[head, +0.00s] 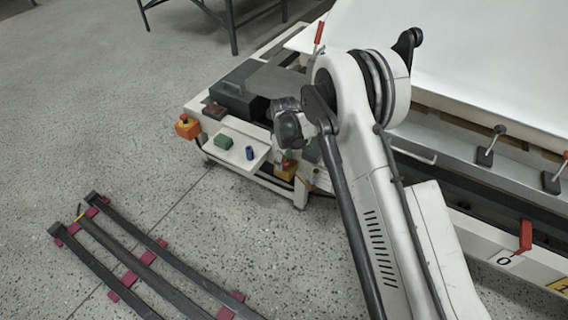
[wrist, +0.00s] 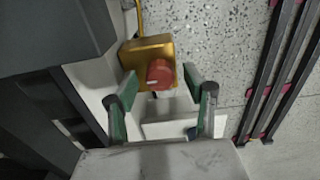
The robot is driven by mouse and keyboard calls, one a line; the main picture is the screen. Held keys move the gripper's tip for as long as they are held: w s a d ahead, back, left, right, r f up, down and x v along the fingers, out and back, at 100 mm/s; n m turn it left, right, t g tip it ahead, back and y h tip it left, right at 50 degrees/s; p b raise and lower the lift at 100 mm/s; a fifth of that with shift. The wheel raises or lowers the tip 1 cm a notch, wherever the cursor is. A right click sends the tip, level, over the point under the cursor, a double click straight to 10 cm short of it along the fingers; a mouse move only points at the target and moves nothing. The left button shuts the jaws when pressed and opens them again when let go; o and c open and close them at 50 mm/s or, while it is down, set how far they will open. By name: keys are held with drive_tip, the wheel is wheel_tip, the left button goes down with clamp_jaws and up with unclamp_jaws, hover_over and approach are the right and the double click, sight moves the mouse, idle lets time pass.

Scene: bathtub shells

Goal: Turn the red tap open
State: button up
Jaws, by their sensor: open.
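The red tap is a round red knob (wrist: 159,73) with a white mark on its side, set on a brass-yellow block (wrist: 135,53) in the wrist view. In the head view the same yellow body (head: 286,172) shows at the low end of the white bench, partly hidden under my wrist. My gripper (wrist: 160,79) is open, with a green-padded finger on either side of the knob. The knob shows between the fingertips, with gaps at both sides. I cannot tell how far below the tips it lies. In the head view my fingers are mostly hidden.
A white shelf (head: 233,147) beside the tap carries a green block (head: 223,141) and a blue cylinder (head: 250,153). An orange box with a red button (head: 187,126) stands at the bench corner. A dark box (head: 240,92) lies behind. Dark rails (head: 130,262) lie on the floor.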

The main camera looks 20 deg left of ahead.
drive_tip(key=shift+f, duration=0.3)
drive_tip(key=c, duration=1.1)
